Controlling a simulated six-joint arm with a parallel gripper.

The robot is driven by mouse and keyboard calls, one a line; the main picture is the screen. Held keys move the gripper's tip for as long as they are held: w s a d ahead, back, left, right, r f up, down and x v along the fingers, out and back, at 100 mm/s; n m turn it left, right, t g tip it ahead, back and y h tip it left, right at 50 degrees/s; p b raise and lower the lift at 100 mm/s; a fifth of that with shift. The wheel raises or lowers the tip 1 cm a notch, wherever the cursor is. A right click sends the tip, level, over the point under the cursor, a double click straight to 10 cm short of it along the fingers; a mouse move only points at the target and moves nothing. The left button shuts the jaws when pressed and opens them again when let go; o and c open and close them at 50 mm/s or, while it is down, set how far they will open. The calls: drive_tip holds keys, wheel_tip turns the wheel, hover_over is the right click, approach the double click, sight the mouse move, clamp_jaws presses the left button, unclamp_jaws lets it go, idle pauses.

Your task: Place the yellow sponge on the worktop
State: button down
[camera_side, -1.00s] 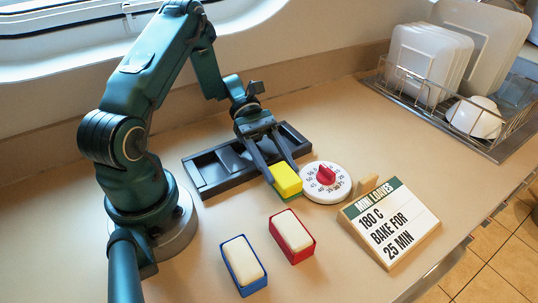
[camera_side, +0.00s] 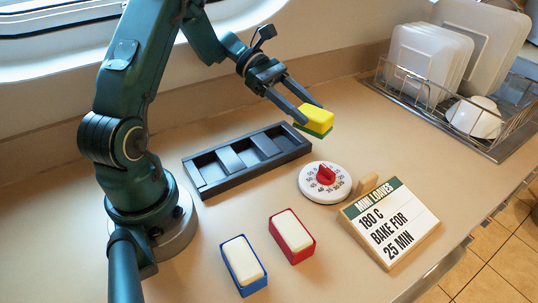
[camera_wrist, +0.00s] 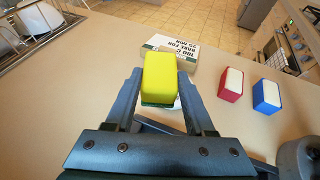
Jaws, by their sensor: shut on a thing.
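The yellow sponge (camera_side: 317,117) has a green underside and is held in the air above the worktop (camera_side: 225,215). My gripper (camera_side: 306,112) is shut on it, with one finger on each side. In the side view it hangs above and behind the white timer, beyond the right end of the dark tray. In the wrist view the sponge (camera_wrist: 160,75) sits between the fingertips (camera_wrist: 160,95) and hides most of what lies below it.
The dark tray (camera_side: 205,192) has several compartments. The white timer (camera_side: 312,188) with a red knob stands beside the recipe sign (camera_side: 390,225). A blue tin (camera_side: 243,265) and a red tin (camera_side: 292,237) stand in front. A dish rack (camera_side: 400,95) is at the back right.

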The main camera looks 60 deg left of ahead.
drive_tip(key=w+a+n+t+y, duration=0.3)
drive_tip(key=w+a+n+t, duration=0.25)
drive_tip(key=w, duration=0.25)
drive_tip(key=shift+m+g, duration=0.35)
drive_tip(key=f, duration=0.4)
drive_tip(key=shift+w+a+f, duration=0.2)
drive_tip(key=shift+w+a, duration=0.15)
drive_tip(key=shift+f, duration=2.45)
drive_tip(key=shift+f, duration=0.15)
drive_tip(key=shift+c, duration=1.3)
unclamp_jaws()
